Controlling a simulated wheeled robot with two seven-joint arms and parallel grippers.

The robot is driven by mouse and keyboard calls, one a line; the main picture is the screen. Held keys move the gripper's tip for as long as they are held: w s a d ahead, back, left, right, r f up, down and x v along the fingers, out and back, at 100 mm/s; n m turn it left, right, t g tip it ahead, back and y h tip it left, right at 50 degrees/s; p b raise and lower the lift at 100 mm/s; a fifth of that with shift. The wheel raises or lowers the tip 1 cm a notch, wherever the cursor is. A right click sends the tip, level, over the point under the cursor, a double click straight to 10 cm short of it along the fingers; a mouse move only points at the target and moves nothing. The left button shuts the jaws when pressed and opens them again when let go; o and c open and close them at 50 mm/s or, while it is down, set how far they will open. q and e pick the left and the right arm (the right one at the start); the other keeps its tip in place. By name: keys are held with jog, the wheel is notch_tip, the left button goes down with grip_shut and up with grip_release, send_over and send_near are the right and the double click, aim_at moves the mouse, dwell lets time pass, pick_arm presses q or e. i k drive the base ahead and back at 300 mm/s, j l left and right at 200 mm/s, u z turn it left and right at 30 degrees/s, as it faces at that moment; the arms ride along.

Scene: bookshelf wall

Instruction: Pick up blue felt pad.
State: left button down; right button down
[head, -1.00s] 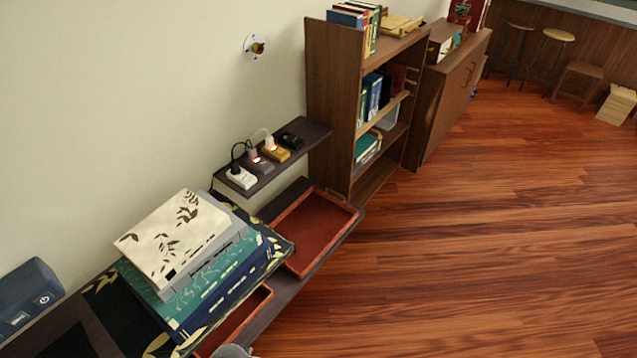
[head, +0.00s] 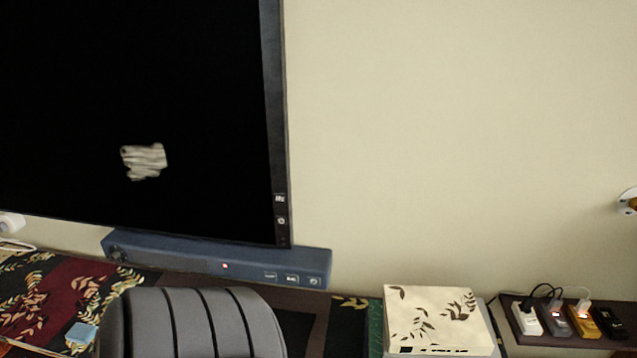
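A small light blue pad (head: 81,334), which looks like the blue felt pad, lies at the lower left in the head view. It rests on a dark cloth with red and leaf patterns (head: 50,292), below the large black screen. A grey ribbed rounded shape close to the camera stands just right of the pad and hides the surface behind it; I cannot tell whether it is part of my arm. Neither of my grippers shows in the head view.
A large black screen (head: 130,100) fills the upper left, with a blue bar-shaped device (head: 215,263) below it. A cream box with leaf prints (head: 437,312) lies at the lower right. Plugs and small adapters stand on a dark shelf (head: 550,340) beyond it.

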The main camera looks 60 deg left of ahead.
aim_at(82, 333)
jog(key=u, duration=3.55)
